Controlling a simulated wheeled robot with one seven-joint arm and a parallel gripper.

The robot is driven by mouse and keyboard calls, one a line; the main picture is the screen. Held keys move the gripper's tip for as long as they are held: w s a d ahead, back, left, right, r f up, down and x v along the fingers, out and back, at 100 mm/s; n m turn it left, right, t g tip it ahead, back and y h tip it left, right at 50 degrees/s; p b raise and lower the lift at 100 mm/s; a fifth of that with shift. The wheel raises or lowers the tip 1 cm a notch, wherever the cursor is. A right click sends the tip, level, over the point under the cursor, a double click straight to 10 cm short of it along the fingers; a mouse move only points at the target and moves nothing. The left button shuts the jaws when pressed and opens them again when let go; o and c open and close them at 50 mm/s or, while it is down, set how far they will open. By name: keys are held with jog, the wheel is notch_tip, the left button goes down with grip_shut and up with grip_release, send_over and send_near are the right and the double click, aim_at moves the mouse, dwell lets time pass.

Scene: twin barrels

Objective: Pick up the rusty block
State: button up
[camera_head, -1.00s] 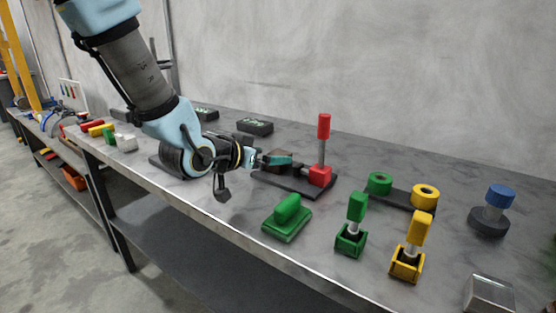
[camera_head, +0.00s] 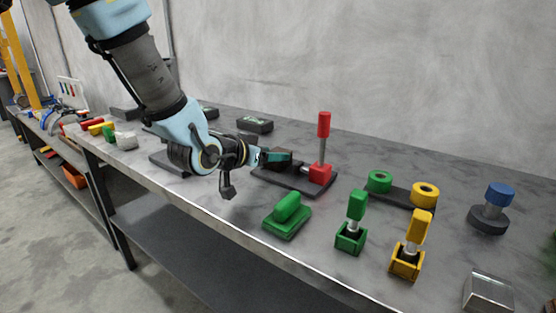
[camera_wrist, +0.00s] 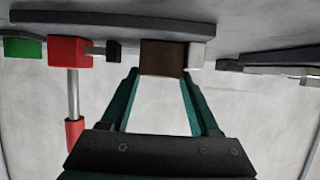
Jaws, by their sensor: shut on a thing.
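The rusty block (camera_wrist: 162,57) is brown and box-shaped. In the wrist view it sits between the tips of my gripper's green fingers (camera_wrist: 162,76), which are shut on it. The wrist view is upside down, with the bench at the top. A silver-white piece (camera_wrist: 196,55) and a small black piece (camera_wrist: 113,51) flank the block along a dark base. In the head view my gripper (camera_head: 284,157) is over the dark base plate (camera_head: 285,182), left of a red block with an upright red-handled lever (camera_head: 323,142). The block is mostly hidden there by the fingers.
The grey bench (camera_head: 330,245) runs along a wall. In front stand a green handled block (camera_head: 287,217), a green lever (camera_head: 353,222) and a yellow lever (camera_head: 411,246). Green and yellow rings (camera_head: 402,190) and a blue knob (camera_head: 492,208) are to the right.

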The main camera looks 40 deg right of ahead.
grip_shut()
jog(key=shift+r, duration=0.15)
